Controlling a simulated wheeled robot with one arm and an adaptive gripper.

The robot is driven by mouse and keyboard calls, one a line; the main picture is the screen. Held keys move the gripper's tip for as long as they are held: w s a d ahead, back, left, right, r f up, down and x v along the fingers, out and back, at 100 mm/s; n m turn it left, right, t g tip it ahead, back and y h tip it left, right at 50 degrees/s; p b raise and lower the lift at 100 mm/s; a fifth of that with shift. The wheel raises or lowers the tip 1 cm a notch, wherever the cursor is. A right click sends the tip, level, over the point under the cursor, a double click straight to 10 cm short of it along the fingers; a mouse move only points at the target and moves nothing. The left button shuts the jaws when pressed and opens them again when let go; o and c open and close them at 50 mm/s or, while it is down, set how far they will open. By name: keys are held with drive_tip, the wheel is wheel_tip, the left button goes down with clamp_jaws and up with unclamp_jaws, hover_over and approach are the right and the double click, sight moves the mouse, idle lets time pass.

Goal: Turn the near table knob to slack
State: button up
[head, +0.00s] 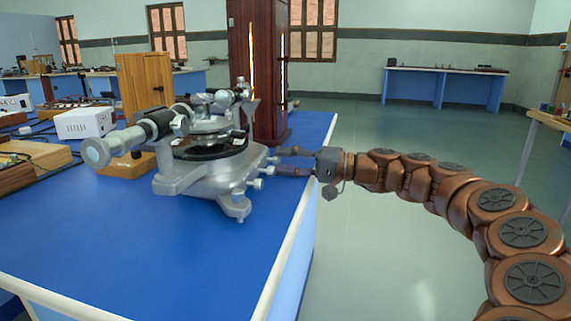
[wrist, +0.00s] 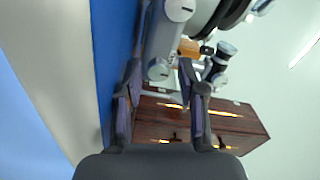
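The grey metal spectrometer (head: 205,170) stands on the blue bench near its right edge. Several small silvery knobs stick out from the right side of its base, one of them low and nearest (head: 257,184). My gripper (head: 277,161) reaches in from the right, level with these knobs, its two fingers spread. In the wrist view a pale round knob (wrist: 158,69) appears between the open fingertips, with gaps to both sides. A second knob (wrist: 179,10) lies beyond, at the top. I cannot tell which knob is the table knob, or whether a finger touches one.
The blue bench top (head: 110,235) has a pale right edge below my gripper. A tall dark wooden cabinet (head: 258,70) stands close behind the spectrometer. A wooden box (head: 146,82) and a white box (head: 86,123) are to the left. The floor at right is open.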

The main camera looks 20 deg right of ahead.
drive_tip(key=m+p, duration=0.3)
drive_tip(key=shift+d, duration=0.1)
drive_tip(key=m+p, duration=0.4)
drive_tip(key=m, duration=0.2)
drive_tip(key=m+p, duration=0.2)
drive_tip(key=m, duration=0.2)
drive_tip(key=shift+m, duration=0.3)
drive_tip(key=shift+m+p, duration=0.65)
drive_tip(key=shift+m, duration=1.65)
